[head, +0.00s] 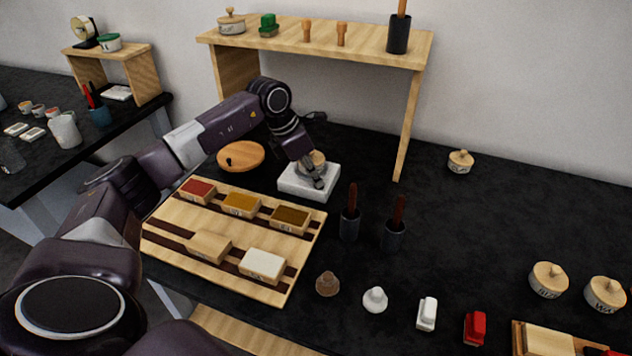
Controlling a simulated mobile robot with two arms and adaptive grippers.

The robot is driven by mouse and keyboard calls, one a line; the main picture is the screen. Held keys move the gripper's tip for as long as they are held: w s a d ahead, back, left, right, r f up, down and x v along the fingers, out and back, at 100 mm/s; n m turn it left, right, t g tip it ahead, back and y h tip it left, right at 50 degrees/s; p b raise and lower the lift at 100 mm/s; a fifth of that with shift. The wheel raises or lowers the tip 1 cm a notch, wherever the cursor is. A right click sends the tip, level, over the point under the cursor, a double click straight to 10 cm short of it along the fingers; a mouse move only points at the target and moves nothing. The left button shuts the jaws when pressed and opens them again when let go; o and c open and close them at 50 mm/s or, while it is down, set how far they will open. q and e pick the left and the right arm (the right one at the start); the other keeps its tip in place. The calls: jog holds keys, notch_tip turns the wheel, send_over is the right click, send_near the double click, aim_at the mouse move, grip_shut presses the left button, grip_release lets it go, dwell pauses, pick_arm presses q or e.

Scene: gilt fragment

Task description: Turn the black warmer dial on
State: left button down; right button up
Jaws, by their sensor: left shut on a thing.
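The warmer (294,187) is a white block on the black counter, behind the wooden board. A round tan thing sits on its top, partly covered by my gripper. My left gripper (318,183) reaches down over the front part of the warmer's top. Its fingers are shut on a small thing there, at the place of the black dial. The dial itself is hidden by the dark fingers, so I cannot see which way it points. My right gripper is not in view.
A wooden board (170,240) with several labelled blocks lies in front of the warmer. A wooden shelf (330,46) rises behind. The counter's right middle is clear.

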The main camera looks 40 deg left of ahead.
pick_arm(q)
jog(key=m, duration=0.3)
jog(key=m+g+h, duration=0.1)
jog(key=shift+w+a+b, duration=0.2)
jog(key=shift+w+b, duration=0.05)
jog(key=shift+b, duration=0.15)
jog(key=shift+w+a+r+m+g+h+b, duration=0.15)
jog(key=shift+m+g, duration=0.25)
jog(key=shift+m, duration=0.7)
jog(key=shift+d+f+m+g+h+b, duration=0.15)
jog(key=shift+m+g, duration=0.25)
jog(key=shift+m, duration=0.7)
jog(key=shift+a+r, duration=0.1)
jog(key=c, duration=2.1)
grip_release()
jog(key=v, duration=1.2)
jog(key=shift+a, duration=0.1)
